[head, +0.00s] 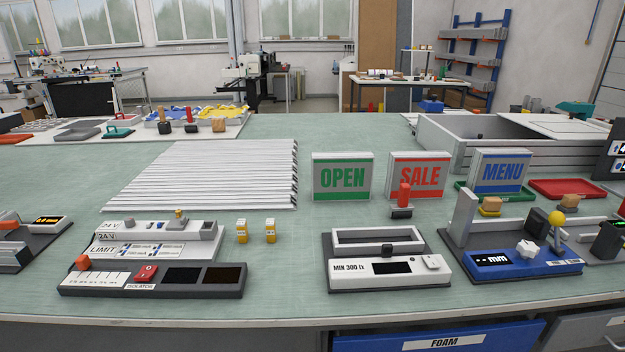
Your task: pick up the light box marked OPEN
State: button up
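The light box marked OPEN (342,177) stands upright on the green bench top, with a grey face, green lettering and a white frame. It is the leftmost of three similar boxes. The box marked SALE (418,175), with red lettering, stands just to its right. The box marked MENU (500,173), with blue lettering, stands further right, partly behind other items. The front of the OPEN box is unobstructed. My gripper is not in view.
A ribbed white panel (210,173) lies left of the OPEN box. A MIN 300 lx meter (361,274) stands in front, with a red-handled tool (403,197) behind it. Two yellow pieces (241,231) stand front left. Bare bench (300,235) lies before the OPEN box.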

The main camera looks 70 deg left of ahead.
aim_at(342, 176)
jog(key=u, duration=2.3)
jog(key=i, duration=0.45)
